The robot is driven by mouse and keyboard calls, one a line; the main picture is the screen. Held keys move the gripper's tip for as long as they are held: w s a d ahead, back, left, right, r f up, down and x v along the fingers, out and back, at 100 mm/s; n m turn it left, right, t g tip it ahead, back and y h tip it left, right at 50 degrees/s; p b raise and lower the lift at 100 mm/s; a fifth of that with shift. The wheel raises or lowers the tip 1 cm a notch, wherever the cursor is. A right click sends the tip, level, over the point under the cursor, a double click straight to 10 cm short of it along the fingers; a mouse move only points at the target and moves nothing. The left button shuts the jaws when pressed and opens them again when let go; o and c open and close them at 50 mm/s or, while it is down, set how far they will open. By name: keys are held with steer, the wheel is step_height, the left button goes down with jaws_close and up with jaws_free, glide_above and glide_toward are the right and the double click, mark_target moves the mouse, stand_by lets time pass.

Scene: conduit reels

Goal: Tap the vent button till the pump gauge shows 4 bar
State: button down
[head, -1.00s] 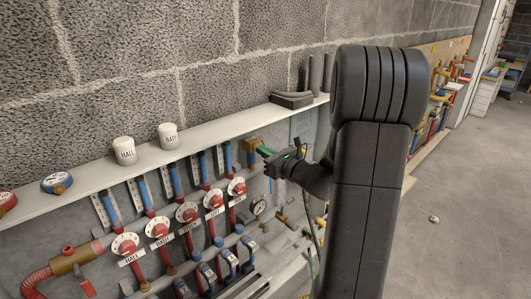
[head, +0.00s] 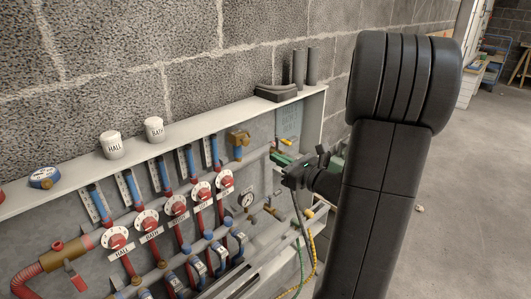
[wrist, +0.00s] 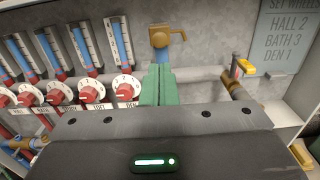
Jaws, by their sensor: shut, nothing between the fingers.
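The gauge (head: 245,200), small, round and white-faced, sits on the grey panel in the head view, right of the red dials; its reading is too small to tell. I cannot pick out a vent button for sure. A brass fitting with a side lever (head: 238,140) tops the right end of the row of tubes; it also shows in the wrist view (wrist: 162,38), beyond my fingertips. My gripper (head: 277,157) has green fingers, shut and empty, in front of the panel, right of the brass fitting in the head view. The gripper body hides the gauge in the wrist view.
Several red dials (head: 177,206) with name labels line the panel below blue tubes. White caps marked HALL (head: 111,145) and BATH (head: 154,129) stand on the shelf (head: 200,127). A yellow-handled valve (wrist: 244,67) is right of my fingers. Open floor lies right.

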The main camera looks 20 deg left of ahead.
steer(key=shift+v, duration=1.1)
